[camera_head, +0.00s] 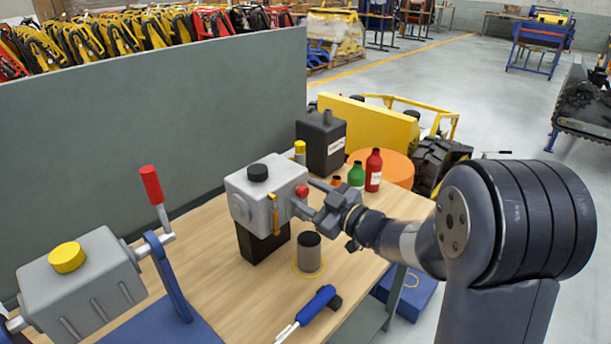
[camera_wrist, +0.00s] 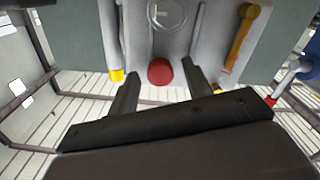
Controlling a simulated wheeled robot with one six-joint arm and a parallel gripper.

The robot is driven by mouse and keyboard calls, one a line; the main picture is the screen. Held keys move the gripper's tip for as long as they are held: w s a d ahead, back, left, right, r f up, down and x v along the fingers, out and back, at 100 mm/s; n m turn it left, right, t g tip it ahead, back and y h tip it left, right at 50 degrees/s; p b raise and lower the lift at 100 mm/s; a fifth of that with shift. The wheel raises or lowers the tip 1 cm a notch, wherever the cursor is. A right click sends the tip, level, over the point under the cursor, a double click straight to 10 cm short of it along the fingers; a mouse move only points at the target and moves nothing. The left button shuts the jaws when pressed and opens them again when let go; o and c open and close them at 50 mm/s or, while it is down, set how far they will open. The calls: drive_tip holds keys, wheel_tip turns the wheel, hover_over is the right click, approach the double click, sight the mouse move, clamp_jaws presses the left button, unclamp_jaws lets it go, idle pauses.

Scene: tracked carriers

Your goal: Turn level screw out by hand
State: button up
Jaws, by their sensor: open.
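A grey gearbox housing (camera_head: 262,188) with a black cap stands on a dark block on the wooden bench. A red knob (camera_head: 302,190), which looks like the level screw, sticks out of its right face. The red knob also shows in the wrist view (camera_wrist: 160,71), in front of the grey face. My gripper (camera_head: 313,197) is at that face. In the wrist view my gripper (camera_wrist: 159,84) has its fingers apart, one on each side of the knob. I cannot tell whether either finger touches it.
A dark grey cup (camera_head: 309,252) stands below the gripper, with a blue-handled tool (camera_head: 316,304) near the bench edge. Green (camera_head: 356,175) and red (camera_head: 374,170) bottles and a black canister (camera_head: 321,142) stand behind. A grey machine with a red-handled lever (camera_head: 151,185) is at left.

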drive_tip(key=shift+r+m+p, duration=0.1)
drive_tip(key=shift+m+p, duration=0.2)
drive_tip(key=shift+m, duration=0.2)
drive_tip(key=shift+r+m+p, duration=0.25)
drive_tip(key=shift+m+p, duration=0.35)
drive_tip(key=shift+p, duration=0.25)
drive_tip(key=m+p, duration=0.4)
drive_tip(key=m, duration=0.1)
drive_tip(key=shift+p, duration=0.4)
drive_tip(key=shift+m+p, duration=0.6)
drive_tip(key=shift+m, duration=0.2)
drive_tip(key=shift+f+m+p, duration=0.3)
drive_tip(key=shift+m, duration=0.5)
drive_tip(key=shift+f, duration=0.1)
drive_tip(key=shift+c, duration=0.6)
